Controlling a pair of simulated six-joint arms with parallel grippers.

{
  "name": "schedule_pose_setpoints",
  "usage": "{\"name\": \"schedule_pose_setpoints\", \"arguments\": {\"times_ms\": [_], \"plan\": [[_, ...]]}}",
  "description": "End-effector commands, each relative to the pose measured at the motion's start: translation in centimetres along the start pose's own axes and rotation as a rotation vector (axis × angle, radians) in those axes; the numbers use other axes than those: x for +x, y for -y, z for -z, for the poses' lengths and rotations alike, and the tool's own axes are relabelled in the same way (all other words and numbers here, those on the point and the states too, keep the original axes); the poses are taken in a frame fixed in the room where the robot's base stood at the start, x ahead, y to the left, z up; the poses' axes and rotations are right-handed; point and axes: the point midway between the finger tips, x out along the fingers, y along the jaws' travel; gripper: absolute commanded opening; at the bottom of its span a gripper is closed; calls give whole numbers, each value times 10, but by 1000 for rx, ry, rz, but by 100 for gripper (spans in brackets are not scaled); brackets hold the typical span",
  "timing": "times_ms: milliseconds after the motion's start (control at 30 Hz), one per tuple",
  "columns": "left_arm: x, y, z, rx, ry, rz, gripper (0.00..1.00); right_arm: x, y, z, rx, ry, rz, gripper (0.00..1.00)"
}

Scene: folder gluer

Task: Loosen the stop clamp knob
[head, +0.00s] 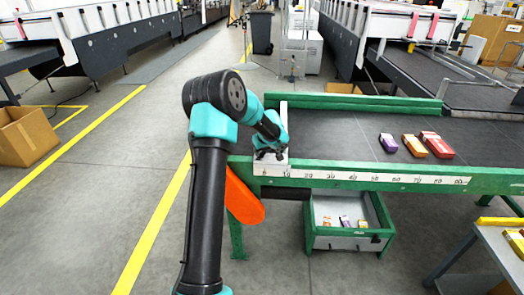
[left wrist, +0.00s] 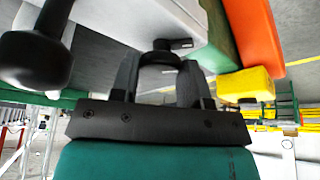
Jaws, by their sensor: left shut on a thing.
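In the head view my left gripper (head: 268,153) is at the left end of the green conveyor's front rail, by the low end of the ruler. It is at a pale upright stop piece (head: 284,122). In the left wrist view the two dark fingers of my left gripper (left wrist: 160,72) are shut on a dark knob (left wrist: 160,57), one finger on each side. The knob sits below a pale block (left wrist: 130,18). In the head view the knob is hidden by the gripper. My right gripper is in neither view.
The conveyor belt (head: 340,131) carries several small cartons (head: 413,145) toward the right. A green-framed bin (head: 346,243) with small boxes stands below. An orange panel (head: 243,197) hangs beside the rail end. A black rounded handle (left wrist: 35,60) and a yellow block (left wrist: 245,86) flank the fingers.

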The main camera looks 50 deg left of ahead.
Motion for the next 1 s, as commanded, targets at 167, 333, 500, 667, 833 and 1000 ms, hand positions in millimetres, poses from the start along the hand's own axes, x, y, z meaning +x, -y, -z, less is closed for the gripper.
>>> {"name": "schedule_pose_setpoints", "arguments": {"times_ms": [167,333,500,667,833,1000], "plan": [[0,0,-1,-4,2,3,18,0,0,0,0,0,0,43],[0,0,-1,-3,2,3,18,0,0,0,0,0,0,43],[0,0,-1,-3,2,3,55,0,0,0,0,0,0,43],[0,0,0,-3,1,2,66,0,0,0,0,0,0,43],[0,0,0,-3,1,2,66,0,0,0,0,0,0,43],[-6,0,0,-3,0,1,66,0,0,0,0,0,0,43]]}}
